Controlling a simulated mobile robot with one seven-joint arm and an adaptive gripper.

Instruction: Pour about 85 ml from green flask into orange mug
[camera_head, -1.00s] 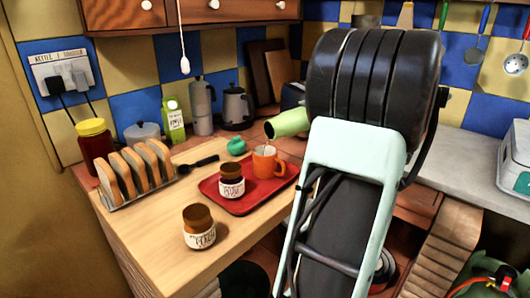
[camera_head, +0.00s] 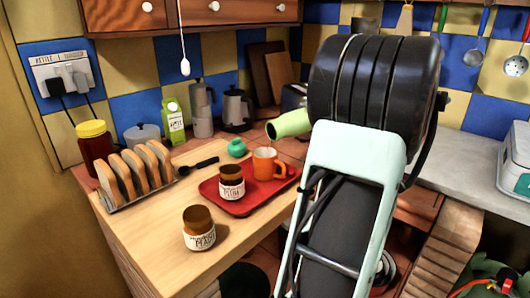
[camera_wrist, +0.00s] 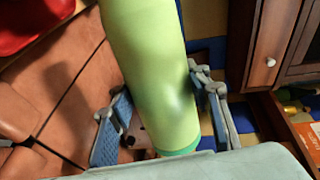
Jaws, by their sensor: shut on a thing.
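The green flask (camera_head: 290,123) is tilted, nearly level, with its dark mouth to the left above the orange mug (camera_head: 265,160). No stream shows between them. The mug stands upright on the red tray (camera_head: 236,207); the level inside it cannot be made out. In the wrist view, my gripper (camera_wrist: 162,115) is shut on the flask (camera_wrist: 150,75), with one finger on each side near its teal base. In the head view my arm hides the gripper and the flask's rear part.
A labelled brown jar (camera_head: 231,181) stands on the tray, left of the mug. Another jar (camera_head: 199,229) stands on the wooden board (camera_head: 150,220). A small teal round object (camera_head: 236,148) sits behind the tray. A toast rack (camera_head: 135,177) is at left.

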